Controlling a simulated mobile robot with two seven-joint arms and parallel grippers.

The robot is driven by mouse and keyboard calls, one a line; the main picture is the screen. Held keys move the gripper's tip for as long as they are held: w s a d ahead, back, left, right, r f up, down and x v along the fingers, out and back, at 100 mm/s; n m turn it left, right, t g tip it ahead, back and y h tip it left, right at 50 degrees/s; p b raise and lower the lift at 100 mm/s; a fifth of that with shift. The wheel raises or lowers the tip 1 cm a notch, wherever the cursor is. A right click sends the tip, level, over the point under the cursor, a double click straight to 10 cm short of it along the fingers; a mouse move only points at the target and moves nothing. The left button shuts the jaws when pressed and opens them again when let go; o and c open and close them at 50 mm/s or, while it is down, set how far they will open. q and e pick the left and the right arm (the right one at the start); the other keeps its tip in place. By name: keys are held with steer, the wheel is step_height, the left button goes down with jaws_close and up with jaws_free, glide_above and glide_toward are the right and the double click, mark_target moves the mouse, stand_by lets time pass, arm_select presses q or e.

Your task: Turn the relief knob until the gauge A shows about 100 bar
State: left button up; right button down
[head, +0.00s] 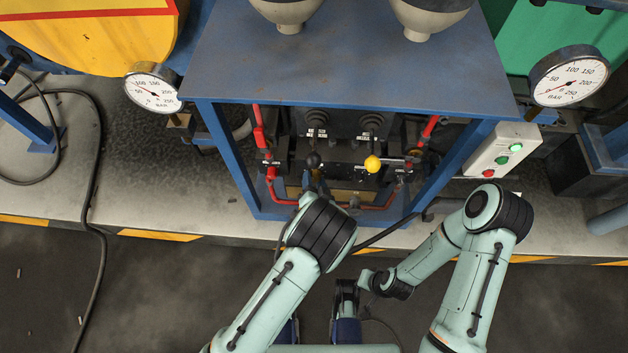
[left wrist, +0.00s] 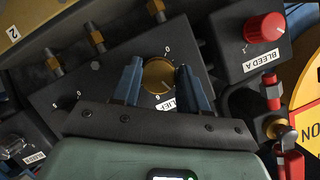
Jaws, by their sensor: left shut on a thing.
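In the left wrist view the brass relief knob (left wrist: 158,77) sits on a dark panel, with its label partly covered. My left gripper (left wrist: 160,67) is shut on it, one blue finger on each side. In the head view my left arm largely hides this gripper and the knob. Two dial gauges show there: a left gauge (head: 153,88), needle between about 50 and 100, and a right gauge (head: 570,80), needle low near 0. I cannot read which is gauge A. My right gripper (head: 345,300) hangs low, away from the panel; its fingers are unclear.
A red BLEED A knob (left wrist: 264,27) stands right of the relief panel. Levers with a black ball (head: 313,160) and a yellow ball (head: 373,164) stand inside the blue frame (head: 340,75). A button box (head: 503,149) is at right. A cable (head: 95,190) lies at left.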

steer(key=shift+s, duration=0.1)
stand_by(0.4)
arm_select(q)
steer(key=o, duration=1.1)
steer(key=shift+c, duration=0.2)
steer(key=shift+s, duration=0.1)
arm_select(e)
steer(key=shift+r, duration=0.1)
arm_select(q)
steer(key=p+v, duration=0.2)
steer(key=v, duration=1.1)
steer(key=shift+p, duration=0.3)
arm_select(e)
steer(key=shift+g+y, duration=0.3)
steer(key=shift+g, duration=0.3)
steer(key=s+r, duration=0.1)
steer(key=s+a+r, duration=0.2)
steer(key=s, duration=0.1)
arm_select(q)
steer(key=shift+d, duration=0.15)
arm_select(e)
steer(key=shift+w, duration=0.1)
